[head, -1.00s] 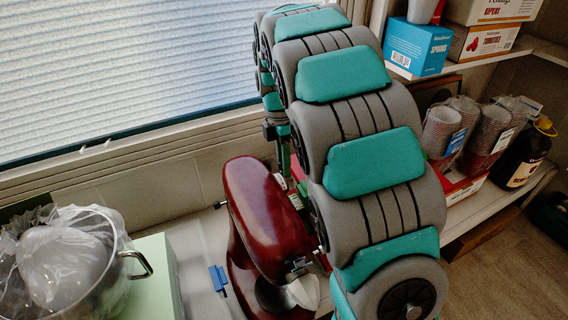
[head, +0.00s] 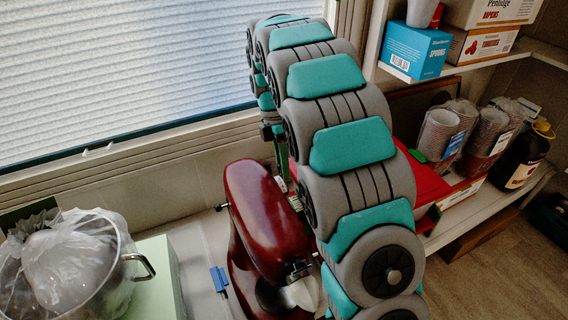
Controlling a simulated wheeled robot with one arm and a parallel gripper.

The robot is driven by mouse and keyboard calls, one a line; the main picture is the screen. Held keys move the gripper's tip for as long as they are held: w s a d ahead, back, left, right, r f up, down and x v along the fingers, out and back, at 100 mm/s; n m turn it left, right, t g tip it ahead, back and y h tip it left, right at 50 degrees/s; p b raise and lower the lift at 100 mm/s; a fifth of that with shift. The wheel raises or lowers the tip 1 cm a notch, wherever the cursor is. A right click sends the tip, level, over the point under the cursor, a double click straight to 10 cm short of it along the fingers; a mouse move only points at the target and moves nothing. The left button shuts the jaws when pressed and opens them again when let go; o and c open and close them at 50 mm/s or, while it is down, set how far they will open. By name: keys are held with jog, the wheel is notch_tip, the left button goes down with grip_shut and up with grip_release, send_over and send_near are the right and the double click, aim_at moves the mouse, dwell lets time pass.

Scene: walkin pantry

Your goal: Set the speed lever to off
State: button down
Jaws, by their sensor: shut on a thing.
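The dark red stand mixer (head: 262,210) stands on the counter at the lower middle of the head view, partly covered by my arm. A small dark-knobbed lever (head: 220,207) sticks out on its left side. My arm reaches over and comes down behind, and my gripper (head: 283,184) is only partly seen, low at the mixer's right side near the top of its head. It is shut, apparently on the speed lever. The fingertips and the grasped part are mostly hidden by the mixer and my arm, so the lever's setting cannot be read.
A blue clip-like item (head: 219,279) lies left of the mixer. Shelves on the right hold boxes, stacked cups (head: 437,135) and a dark jug (head: 524,160).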

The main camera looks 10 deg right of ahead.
jog(key=shift+w+a+f+g+p, duration=0.15)
jog(key=shift+w+f+g+p, duration=0.25)
jog(key=shift+g+p, duration=0.4)
jog(key=c, duration=0.8)
grip_release()
jog(key=shift+o, duration=0.2)
jog(key=shift+r, duration=0.2)
